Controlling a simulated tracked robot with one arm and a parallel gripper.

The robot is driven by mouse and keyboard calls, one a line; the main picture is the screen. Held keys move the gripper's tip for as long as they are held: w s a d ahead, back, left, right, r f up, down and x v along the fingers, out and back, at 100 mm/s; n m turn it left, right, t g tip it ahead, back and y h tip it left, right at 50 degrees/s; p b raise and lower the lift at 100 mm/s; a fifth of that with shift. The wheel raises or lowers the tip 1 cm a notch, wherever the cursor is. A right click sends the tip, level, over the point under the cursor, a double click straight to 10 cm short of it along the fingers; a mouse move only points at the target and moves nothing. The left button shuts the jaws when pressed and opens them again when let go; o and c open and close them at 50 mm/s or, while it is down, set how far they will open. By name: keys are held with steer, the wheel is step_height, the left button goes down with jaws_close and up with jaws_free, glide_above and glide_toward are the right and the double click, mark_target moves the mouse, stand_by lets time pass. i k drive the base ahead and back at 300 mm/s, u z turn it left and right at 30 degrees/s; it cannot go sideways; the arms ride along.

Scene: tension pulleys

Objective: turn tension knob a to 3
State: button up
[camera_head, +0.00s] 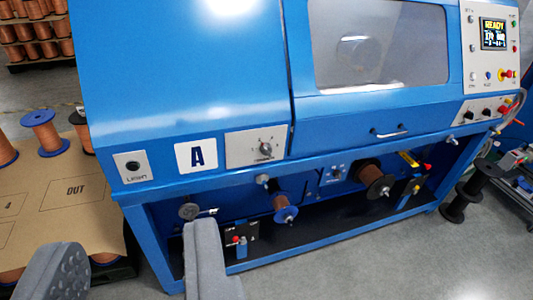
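A large blue machine (190,100) fills the middle, with a white plate marked "A" (196,155) on its front. Right of that letter, a pale panel (240,152) carries a small grey knob (265,147); its scale and setting are too small to read. I cannot tell whether this is tension knob a. My gripper (132,240) shows as two grey fingers at the lower left, spread wide with nothing seen between them. It is open, apart from the machine's front, below and left of the knob. The right finger hides part of the machine's lower frame.
A "LIGHT" switch (133,166) sits left of the A. Below are a grey disc (189,211), a copper spool (281,205) and a larger spool (370,178). A control panel (490,45) reads READY. Spools stand on cardboard (75,200) at left. Grey floor (340,265) is clear in front.

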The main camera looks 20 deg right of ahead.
mark_target(265, 148)
steer(key=u, duration=2.35)
steer(key=k, duration=1.1)
steer(key=z, duration=2.2)
steer(key=i, duration=0.8)
steer(key=z, duration=0.1)
